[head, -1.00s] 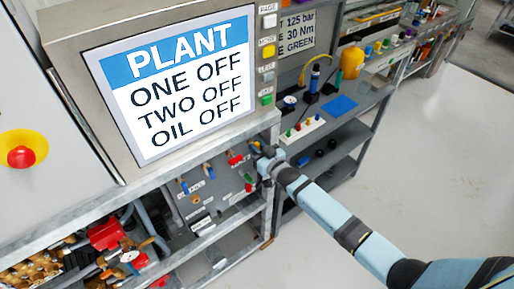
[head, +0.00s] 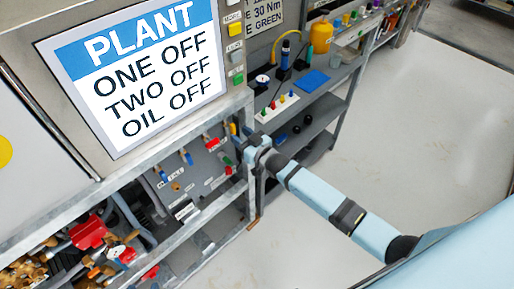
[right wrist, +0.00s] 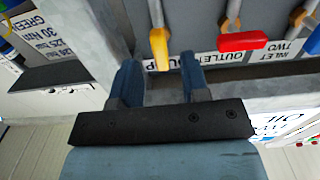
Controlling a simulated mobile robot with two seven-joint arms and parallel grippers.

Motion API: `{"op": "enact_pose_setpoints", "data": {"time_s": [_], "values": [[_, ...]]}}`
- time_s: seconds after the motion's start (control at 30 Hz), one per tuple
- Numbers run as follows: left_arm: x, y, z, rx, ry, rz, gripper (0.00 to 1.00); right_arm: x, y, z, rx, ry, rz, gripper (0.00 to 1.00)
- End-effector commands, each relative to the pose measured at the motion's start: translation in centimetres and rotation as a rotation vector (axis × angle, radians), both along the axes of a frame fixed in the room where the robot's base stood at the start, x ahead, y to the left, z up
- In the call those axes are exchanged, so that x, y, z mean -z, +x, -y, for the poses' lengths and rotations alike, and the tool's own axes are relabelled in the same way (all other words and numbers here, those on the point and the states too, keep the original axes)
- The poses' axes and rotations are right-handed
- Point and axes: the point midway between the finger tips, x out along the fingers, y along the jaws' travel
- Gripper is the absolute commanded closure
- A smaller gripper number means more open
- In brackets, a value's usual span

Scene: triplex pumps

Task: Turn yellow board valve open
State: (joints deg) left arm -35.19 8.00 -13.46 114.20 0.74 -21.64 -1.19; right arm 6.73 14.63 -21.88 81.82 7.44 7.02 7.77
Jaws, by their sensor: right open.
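The yellow valve handle (right wrist: 160,48) hangs from a pipe on the grey board in the right wrist view. It shows between my right gripper's two blue fingers (right wrist: 160,66), just ahead of their tips, with a gap on each side. My right gripper is open and empty; I cannot tell whether it touches the handle. In the head view the yellow handle (head: 233,129) is a small patch at the board's right end, with my right gripper (head: 247,146) close beside it. My left gripper is not in view.
A label strip (right wrist: 225,57) and frame rail run close to the fingers. The plant screen (head: 140,75) stands above the board. Open floor (head: 420,130) lies to the right.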

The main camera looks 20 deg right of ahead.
Motion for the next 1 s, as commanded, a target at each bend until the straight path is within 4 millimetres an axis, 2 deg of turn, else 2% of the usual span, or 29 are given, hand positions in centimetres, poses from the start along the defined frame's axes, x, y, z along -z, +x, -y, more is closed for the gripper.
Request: {"op": "enact_pose_setpoints", "data": {"time_s": [0.03, 0.2, 0.4, 0.6, 1.0], "values": [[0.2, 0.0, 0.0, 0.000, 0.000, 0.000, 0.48, 0.2, -1.4, 0.5, -0.001, -0.001, -0.002, 0.58], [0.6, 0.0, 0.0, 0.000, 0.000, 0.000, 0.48, 0.2, -5.0, 1.8, 0.000, 0.000, -0.001, 0.58], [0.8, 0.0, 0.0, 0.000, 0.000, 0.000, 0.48, 0.1, -7.9, 2.9, 0.000, 0.000, -0.001, 0.58], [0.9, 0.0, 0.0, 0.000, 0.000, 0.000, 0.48, 0.0, -9.0, 3.3, 0.000, -0.001, 0.000, 0.58], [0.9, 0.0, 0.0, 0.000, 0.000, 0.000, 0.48, 0.0, -9.0, 3.2, 0.000, -0.001, 0.001, 0.58]]}}
